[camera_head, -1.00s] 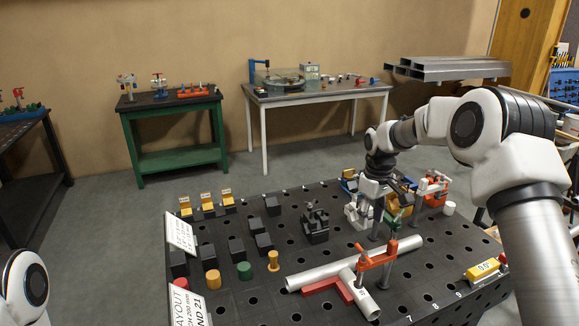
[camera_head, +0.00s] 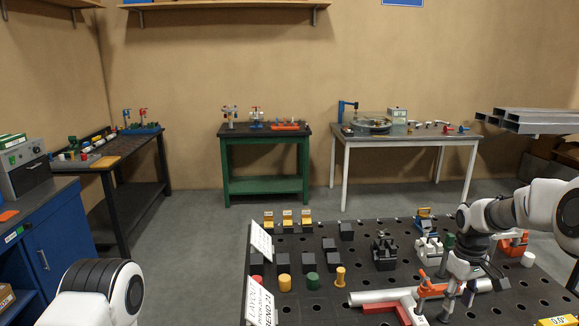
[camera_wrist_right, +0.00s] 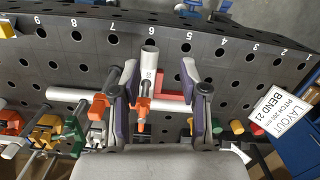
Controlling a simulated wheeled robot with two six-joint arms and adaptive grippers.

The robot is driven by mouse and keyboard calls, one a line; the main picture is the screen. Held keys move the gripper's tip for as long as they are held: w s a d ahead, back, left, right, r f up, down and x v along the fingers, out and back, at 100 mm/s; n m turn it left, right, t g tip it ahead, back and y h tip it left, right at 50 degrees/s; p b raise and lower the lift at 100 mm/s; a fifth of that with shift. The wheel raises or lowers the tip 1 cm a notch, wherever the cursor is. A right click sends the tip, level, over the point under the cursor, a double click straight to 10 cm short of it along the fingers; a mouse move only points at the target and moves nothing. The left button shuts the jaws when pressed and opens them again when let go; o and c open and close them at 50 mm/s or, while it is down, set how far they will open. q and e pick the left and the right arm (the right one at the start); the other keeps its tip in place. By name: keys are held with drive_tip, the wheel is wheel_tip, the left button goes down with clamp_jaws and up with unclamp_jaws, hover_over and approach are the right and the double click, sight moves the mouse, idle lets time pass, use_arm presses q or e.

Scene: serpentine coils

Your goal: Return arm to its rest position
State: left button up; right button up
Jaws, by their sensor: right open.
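My right gripper (camera_head: 463,288) hangs over the right part of the black perforated table (camera_head: 330,312), beside the grey pipe (camera_head: 378,296) and its orange clamp (camera_head: 432,289). In the right wrist view, my right gripper (camera_wrist_right: 160,75) has its two fingers spread apart. The pipe (camera_wrist_right: 70,94) and the orange clamp (camera_wrist_right: 142,104) show between and beyond the fingers, and nothing is gripped. I cannot tell how far the fingers are above them. Of my left arm, only a white joint shows at the lower left of the head view; its gripper is out of frame.
Black blocks (camera_head: 329,245), a layout sign (camera_head: 260,302) and coloured pegs (camera_head: 284,283) stand on the table's left part. Clamps and a white cylinder (camera_head: 527,259) stand near my right arm. A green bench (camera_head: 265,186) and a white-legged table (camera_head: 405,140) are behind.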

drive_tip(key=s+a+f+n+g+b, duration=0.1)
drive_tip(key=s+a+f+g+b, duration=0.3)
drive_tip(key=s+f, duration=0.9)
drive_tip(key=s+a+f+g+b, duration=0.15)
drive_tip(key=s+a+f, duration=0.6)
drive_tip(key=f, duration=0.95)
drive_tip(key=s+a+f+m+t+b, duration=0.1)
drive_tip(key=s+f+m+t+b, duration=0.15)
drive_tip(key=s, duration=0.75)
drive_tip(key=s+a+f+m+t+b, duration=0.1)
drive_tip(key=s+a+f, duration=0.15)
drive_tip(key=s, duration=0.75)
drive_tip(key=w+t, duration=0.1)
drive_tip(key=w, duration=0.1)
drive_tip(key=w+d+t, duration=0.1)
drive_tip(key=w, duration=0.1)
drive_tip(key=shift+m+t, duration=0.35)
drive_tip(key=shift+t, duration=0.05)
